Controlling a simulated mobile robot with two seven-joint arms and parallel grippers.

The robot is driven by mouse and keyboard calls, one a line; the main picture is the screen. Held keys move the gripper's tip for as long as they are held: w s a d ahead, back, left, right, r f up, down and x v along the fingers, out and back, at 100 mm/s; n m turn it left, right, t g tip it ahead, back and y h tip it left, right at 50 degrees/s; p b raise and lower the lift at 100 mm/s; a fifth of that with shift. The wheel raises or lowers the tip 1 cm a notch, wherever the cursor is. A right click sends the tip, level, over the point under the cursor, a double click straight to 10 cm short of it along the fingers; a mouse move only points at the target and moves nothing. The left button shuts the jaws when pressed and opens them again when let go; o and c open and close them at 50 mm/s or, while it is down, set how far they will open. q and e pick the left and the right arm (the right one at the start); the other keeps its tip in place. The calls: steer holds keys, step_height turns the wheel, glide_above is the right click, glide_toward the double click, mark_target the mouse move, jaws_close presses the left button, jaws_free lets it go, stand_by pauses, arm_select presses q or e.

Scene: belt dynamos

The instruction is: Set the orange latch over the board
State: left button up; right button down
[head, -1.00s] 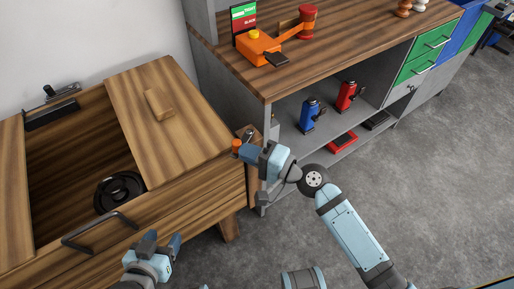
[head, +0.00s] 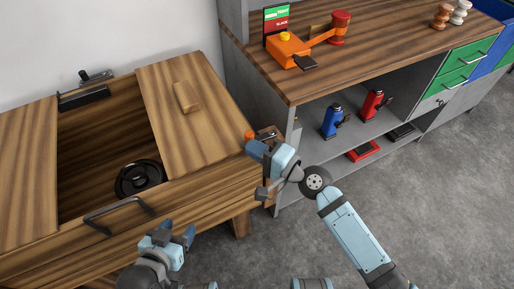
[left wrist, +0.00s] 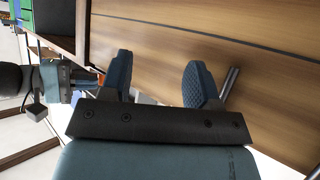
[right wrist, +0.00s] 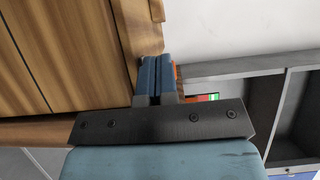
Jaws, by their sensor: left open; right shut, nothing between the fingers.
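The wooden board (head: 212,125) with a block handle lies over the right part of the chest's opening. The orange latch end (head: 249,134) shows at the board's front right corner; I cannot tell whether it overlaps the board. A metal piece (head: 268,132) is just right of it. My right gripper (head: 257,148) is shut and empty, its fingertips right beside the orange end. In the right wrist view the fingers (right wrist: 158,78) are together, with a sliver of orange (right wrist: 178,75) behind them. My left gripper (head: 178,236) is open and empty in front of the chest; its spread fingers show in the left wrist view (left wrist: 160,82).
The wooden chest (head: 150,212) has a bar handle (head: 118,214) in front and a black round part (head: 140,179) inside. A workbench (head: 385,55) right of it carries an orange device (head: 290,50) and a red part (head: 340,27). Blue (head: 332,120) and red (head: 373,104) items stand on its shelf.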

arm_select(q)
steer(key=shift+r, duration=0.2)
arm_select(e)
steer(key=shift+a+r, duration=0.1)
steer(key=shift+r, duration=0.1)
arm_select(q)
steer(key=shift+w+d+t+b, duration=0.15)
steer(key=shift+t+b, duration=0.15)
steer(key=shift+b, duration=0.8)
arm_select(e)
steer(key=v, duration=1.4)
steer(key=shift+f, duration=0.2)
arm_select(q)
steer(key=shift+f, duration=0.25)
